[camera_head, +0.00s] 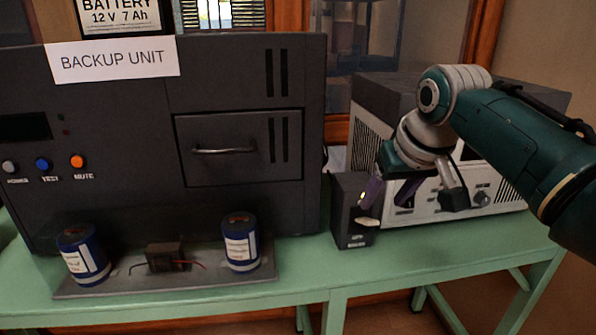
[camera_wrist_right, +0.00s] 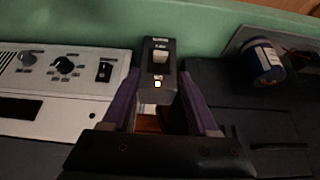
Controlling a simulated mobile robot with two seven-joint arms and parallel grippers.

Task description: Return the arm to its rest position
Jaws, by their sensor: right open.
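My right gripper (camera_head: 387,195) is open at the small black switch box (camera_head: 350,232), which stands on the green table between the backup unit and the white-fronted device. In the right wrist view, the purple fingers of the gripper (camera_wrist_right: 159,88) reach along both sides of the switch box (camera_wrist_right: 160,67). The fingers look apart from it, but contact is hard to judge. The box has a pale rocker switch and a small lit lamp. My left gripper is out of view.
The large dark backup unit (camera_head: 250,85) fills the left. Two blue cylinders (camera_head: 84,254) (camera_head: 240,241) and a small dark block (camera_head: 164,257) sit on a dark plate (camera_head: 215,285) before it. The white-fronted device (camera_head: 430,205) stands behind my arm. The front-right green table (camera_head: 450,258) is clear.

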